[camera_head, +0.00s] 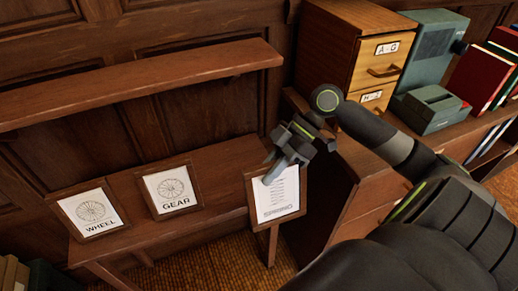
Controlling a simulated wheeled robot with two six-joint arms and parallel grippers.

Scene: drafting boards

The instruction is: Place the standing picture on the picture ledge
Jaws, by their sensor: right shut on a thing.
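My right gripper (277,168) is shut on the top of a framed picture (279,200), a brown frame with a white sheet marked "SPRING". The picture hangs upright, slightly tilted, at the right end of a low wooden table (218,218); I cannot tell whether it touches the table. A "WHEEL" picture (90,212) and a "GEAR" picture (172,189) stand on that table to the left. A long wooden ledge (150,83) runs along the panelled wall above; its visible top is bare. My left gripper is not in view.
A wooden drawer cabinet (345,50) stands at the upper right beside a grey-green machine (433,50) and red binders (480,78). A wooden cabinet front (362,200) is close to the right of the held picture. Wall panels (190,120) lie behind.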

